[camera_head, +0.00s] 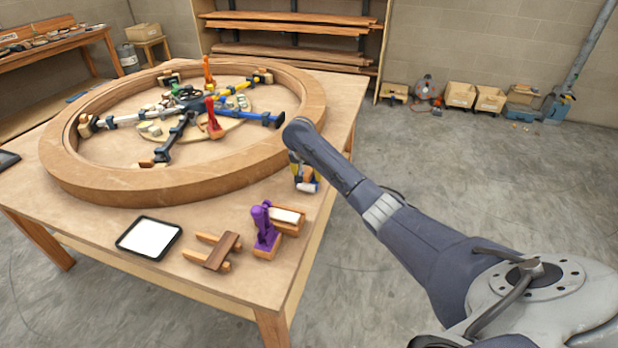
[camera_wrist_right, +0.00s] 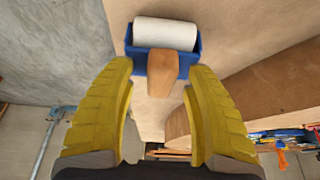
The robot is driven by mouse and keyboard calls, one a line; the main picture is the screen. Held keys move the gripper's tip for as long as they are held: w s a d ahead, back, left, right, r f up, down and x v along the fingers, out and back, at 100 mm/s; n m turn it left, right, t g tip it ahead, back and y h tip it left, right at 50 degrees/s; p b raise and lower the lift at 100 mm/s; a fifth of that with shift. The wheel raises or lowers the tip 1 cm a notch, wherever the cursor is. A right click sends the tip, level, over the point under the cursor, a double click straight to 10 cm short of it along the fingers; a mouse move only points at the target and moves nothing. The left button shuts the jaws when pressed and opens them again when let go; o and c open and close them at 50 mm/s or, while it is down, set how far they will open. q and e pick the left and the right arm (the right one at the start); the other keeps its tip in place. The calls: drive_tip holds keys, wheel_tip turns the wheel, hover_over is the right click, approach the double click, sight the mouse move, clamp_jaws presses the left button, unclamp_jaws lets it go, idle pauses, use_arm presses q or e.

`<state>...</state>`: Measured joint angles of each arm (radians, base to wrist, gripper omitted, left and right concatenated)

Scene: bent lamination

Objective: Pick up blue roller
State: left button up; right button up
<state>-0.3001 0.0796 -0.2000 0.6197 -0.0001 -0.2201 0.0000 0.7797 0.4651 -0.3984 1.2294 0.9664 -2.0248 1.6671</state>
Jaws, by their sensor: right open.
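The blue roller (camera_wrist_right: 166,60) shows large in the right wrist view, with a white cylinder, a blue frame and a wooden handle. Its handle points toward my right gripper (camera_wrist_right: 156,72), whose yellow fingers stand apart on either side of the handle's end. The fingers look clear of the handle. In the head view the roller (camera_head: 309,187) is small near the table's right edge, partly hidden by my right gripper (camera_head: 296,168). My left gripper does not show.
A large wooden ring (camera_head: 170,187) with clamps inside fills much of the table (camera_head: 90,225). A purple-handled tool (camera_head: 264,226), a wooden piece (camera_head: 216,250) and a tablet with a white screen (camera_head: 149,237) lie at the front. Open floor lies to the right.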

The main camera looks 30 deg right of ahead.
sight(309, 171)
clamp_jaws()
idle(0.4)
drive_tip(key=shift+r, duration=0.1)
wheel_tip(309, 171, up, 20)
idle(0.8)
drive_tip(key=c, duration=0.8)
unclamp_jaws()
clamp_jaws()
